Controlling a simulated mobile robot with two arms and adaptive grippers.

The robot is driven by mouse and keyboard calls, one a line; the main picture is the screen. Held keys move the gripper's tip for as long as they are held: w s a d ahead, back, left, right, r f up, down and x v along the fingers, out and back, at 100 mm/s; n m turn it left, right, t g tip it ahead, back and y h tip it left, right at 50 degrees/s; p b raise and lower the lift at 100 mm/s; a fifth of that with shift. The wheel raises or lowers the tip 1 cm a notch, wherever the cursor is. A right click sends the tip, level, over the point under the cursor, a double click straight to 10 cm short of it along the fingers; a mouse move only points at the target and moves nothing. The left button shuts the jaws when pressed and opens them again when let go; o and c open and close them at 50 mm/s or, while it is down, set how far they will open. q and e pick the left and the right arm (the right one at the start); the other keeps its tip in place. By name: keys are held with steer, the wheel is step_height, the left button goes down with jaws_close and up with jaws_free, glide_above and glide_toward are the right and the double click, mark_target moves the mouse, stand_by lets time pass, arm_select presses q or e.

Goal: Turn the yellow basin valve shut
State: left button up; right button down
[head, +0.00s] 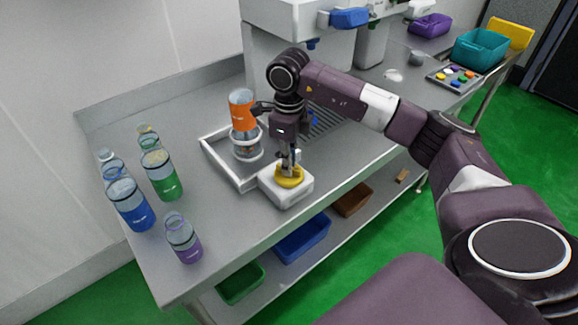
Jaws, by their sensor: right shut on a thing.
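The yellow valve (289,181) is a round knob on top of a white block (299,192) at the front of the steel table. A white-rimmed square basin (209,155) lies beside it, to the left and behind. My right gripper (289,171) points straight down onto the yellow valve and is shut on it. The fingers cover part of the knob, so its turn position cannot be read. My left gripper is not in view.
An orange-labelled bottle (242,112) stands upright over the basin. Several bottles, including blue (131,207), green (163,178) and purple (184,242), stand at the left of the table. Bins sit on the shelf below. A white machine (285,35) stands at the back.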

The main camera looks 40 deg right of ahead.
steer(key=m+b, duration=0.1)
steer(key=m, duration=0.4)
steer(key=shift+m, duration=0.4)
stand_by(0.4)
steer(key=c, duration=2)
jaws_free()
step_height(320, 180, up, 12)
steer(key=shift+f, duration=0.1)
